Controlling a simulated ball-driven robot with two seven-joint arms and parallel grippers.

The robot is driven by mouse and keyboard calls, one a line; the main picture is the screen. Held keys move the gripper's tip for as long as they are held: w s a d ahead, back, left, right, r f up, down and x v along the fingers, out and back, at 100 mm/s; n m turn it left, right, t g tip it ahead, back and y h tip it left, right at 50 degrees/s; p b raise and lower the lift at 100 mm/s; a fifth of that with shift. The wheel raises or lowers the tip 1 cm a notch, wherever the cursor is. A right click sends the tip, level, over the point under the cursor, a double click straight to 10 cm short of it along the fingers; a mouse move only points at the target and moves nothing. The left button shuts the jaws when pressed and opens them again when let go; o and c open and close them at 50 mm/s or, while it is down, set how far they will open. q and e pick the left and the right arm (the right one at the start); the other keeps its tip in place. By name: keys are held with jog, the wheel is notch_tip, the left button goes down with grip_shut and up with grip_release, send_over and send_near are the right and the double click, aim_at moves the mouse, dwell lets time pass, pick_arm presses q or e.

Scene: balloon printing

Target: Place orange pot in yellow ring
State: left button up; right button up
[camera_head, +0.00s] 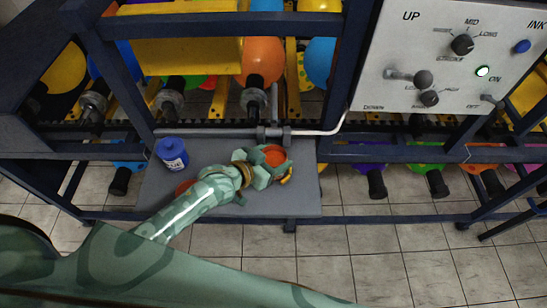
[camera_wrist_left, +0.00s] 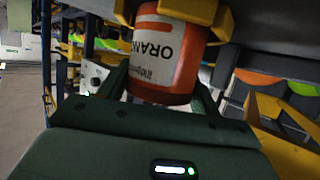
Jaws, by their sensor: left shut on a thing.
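The orange pot (camera_head: 275,155) is at the right part of the grey shelf in the head view, with my left gripper (camera_head: 263,166) shut on it. In the left wrist view the orange pot (camera_wrist_left: 168,62) has a white label and stands between my dark green fingers. Parts of the yellow ring (camera_wrist_left: 222,22) show on both sides of the pot's far end in the wrist view. A bit of the yellow ring (camera_head: 287,176) also shows beside the pot in the head view. Whether the pot is fully seated is hidden. My right gripper is not in view.
A blue pot (camera_head: 172,153) stands on the grey shelf (camera_head: 300,205) to the left. A reddish round patch (camera_head: 184,187) shows partly behind my arm. Dark blue frame bars and a grey control panel (camera_head: 450,60) stand close behind and to the right.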

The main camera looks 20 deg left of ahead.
pick_arm(q)
jog(key=shift+f, duration=0.1)
jog(key=o, duration=1.1)
jog(key=shift+p+v, duration=0.7)
jog(key=shift+v, duration=5.4)
